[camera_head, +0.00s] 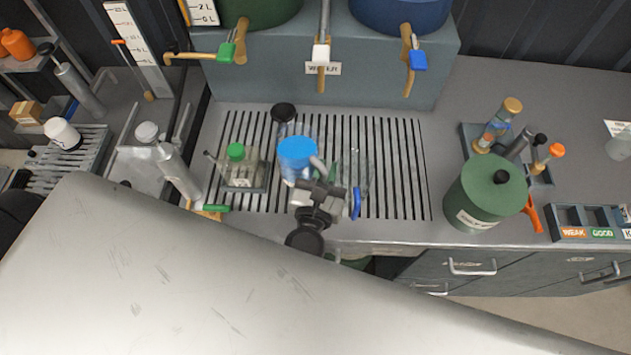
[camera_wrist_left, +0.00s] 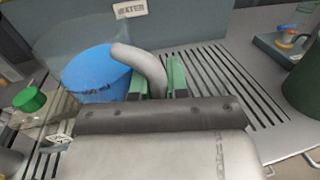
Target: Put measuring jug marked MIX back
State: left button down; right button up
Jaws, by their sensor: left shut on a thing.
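A blue-topped jug (camera_head: 297,158) with a grey curved handle is over the slatted drain grid (camera_head: 405,190). I cannot tell whether the jug touches the grid. A clear vessel (camera_head: 352,172) shows just right of the gripper. My right gripper is not in view.
A green-capped bottle (camera_head: 237,153) stands close left of the jug. Taps (camera_head: 321,55) and a WATER label are behind the grid. A green canister (camera_head: 487,195) and a rack of small bottles (camera_head: 470,135) stand right. The grid's right part is clear.

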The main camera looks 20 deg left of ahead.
pick_arm(q)
jog(key=f+b, duration=0.2)
jog(key=s+f+b, duration=0.1)
jog(key=f+b, duration=0.1)
jog(key=shift+f, duration=0.2)
notch_tip(320, 180, down, 4)
jog(key=b, duration=0.3)
jog(key=shift+w, duration=0.15)
jog(key=shift+f+b, duration=0.35)
jog(key=shift+b, duration=0.15)
jog(key=shift+r, duration=0.1)
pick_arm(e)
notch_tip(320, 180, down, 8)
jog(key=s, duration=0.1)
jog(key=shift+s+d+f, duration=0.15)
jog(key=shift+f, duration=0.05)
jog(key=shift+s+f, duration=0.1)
